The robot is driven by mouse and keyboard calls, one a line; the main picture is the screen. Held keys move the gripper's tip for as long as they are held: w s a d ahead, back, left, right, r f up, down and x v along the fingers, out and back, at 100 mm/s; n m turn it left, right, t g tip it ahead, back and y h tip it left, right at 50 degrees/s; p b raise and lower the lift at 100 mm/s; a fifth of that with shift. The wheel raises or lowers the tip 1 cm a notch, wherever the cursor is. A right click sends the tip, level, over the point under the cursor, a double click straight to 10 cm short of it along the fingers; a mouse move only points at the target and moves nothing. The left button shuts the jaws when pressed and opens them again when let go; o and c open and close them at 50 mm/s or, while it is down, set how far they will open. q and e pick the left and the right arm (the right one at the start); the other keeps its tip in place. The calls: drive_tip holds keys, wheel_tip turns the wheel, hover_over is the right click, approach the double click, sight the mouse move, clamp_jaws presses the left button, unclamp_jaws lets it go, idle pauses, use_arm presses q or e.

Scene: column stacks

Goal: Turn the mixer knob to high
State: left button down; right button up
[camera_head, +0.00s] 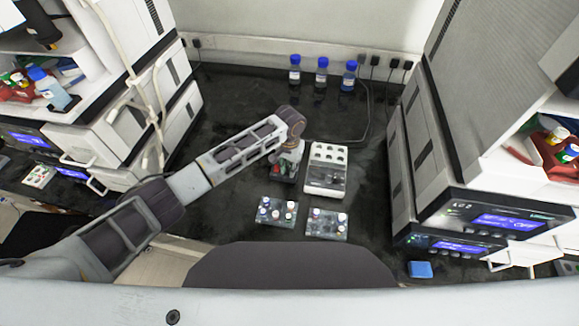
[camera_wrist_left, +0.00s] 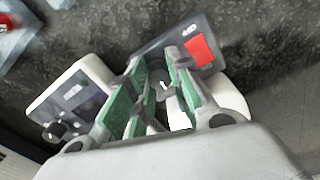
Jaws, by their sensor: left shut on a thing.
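The mixer (camera_head: 277,175) is a small dark-faced unit with a red switch, on the black bench in the middle of the head view. In the left wrist view its dark panel (camera_wrist_left: 216,64) and the red switch (camera_wrist_left: 199,48) show past my fingers. My left gripper (camera_head: 291,153) reaches down over the mixer. In the left wrist view its green-padded fingers (camera_wrist_left: 155,92) are shut on the mixer knob at the panel; the knob is mostly hidden between the pads, so its setting cannot be read. My right gripper is not in view.
A white device (camera_head: 326,178) with a dark panel stands close to the right of the mixer. Two vial racks (camera_head: 277,212) (camera_head: 327,224) sit nearer me. Several blue-capped bottles (camera_head: 321,75) stand at the back. Instrument stacks flank both sides. Bench between the white device and right stack is clear.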

use_arm(q)
drive_tip(key=shift+d+r+m+p, duration=0.1)
drive_tip(key=shift+r+m+p, duration=0.1)
drive_tip(key=shift+m+p, duration=1.45)
drive_tip(key=m+p, duration=0.2)
drive_tip(key=m, duration=0.3)
drive_tip(key=m+p, duration=0.1)
drive_tip(key=m, duration=0.3)
drive_tip(key=shift+d, duration=0.1)
drive_tip(key=shift+m+p, duration=0.5)
drive_tip(key=shift+m, duration=2.15)
drive_tip(key=shift+f, duration=0.1)
drive_tip(key=c, duration=1.5)
unclamp_jaws()
drive_tip(key=shift+c, duration=0.2)
